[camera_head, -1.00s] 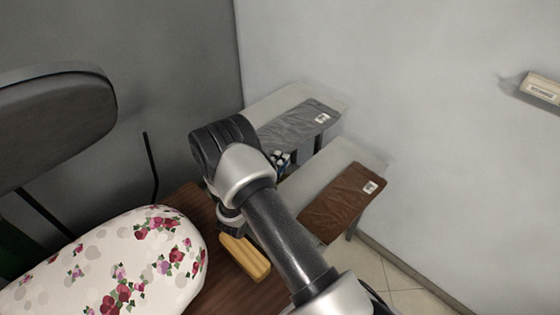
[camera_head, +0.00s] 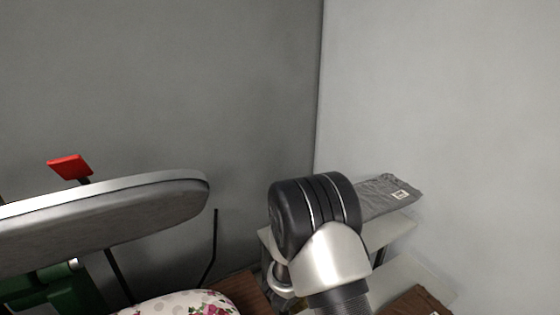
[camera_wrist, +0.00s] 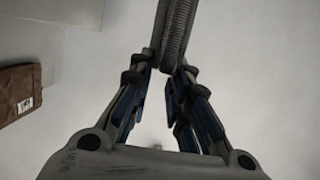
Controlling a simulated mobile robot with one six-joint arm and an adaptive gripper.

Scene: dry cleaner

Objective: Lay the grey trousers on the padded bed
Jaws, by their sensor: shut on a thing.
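The grey trousers (camera_head: 390,195), folded flat with a white label, are at the right in the head view, above a pale shelf. In the wrist view the trousers (camera_wrist: 178,35) show as a ribbed grey strip seen nearly edge-on. My gripper (camera_wrist: 166,70) is shut on their near edge. In the head view my own wrist hides the gripper and part of the trousers. The padded bed (camera_head: 185,303), white with a red flower print, shows only its far end at the bottom left, well left of the trousers.
The grey upper press head (camera_head: 110,220), with a red handle (camera_head: 70,167), hangs above the padded bed. The pale shelf (camera_head: 395,233) looks bare on top. Brown trousers (camera_head: 415,302) lie at the bottom right. A wooden tabletop (camera_head: 245,293) is between. Grey walls close the corner behind.

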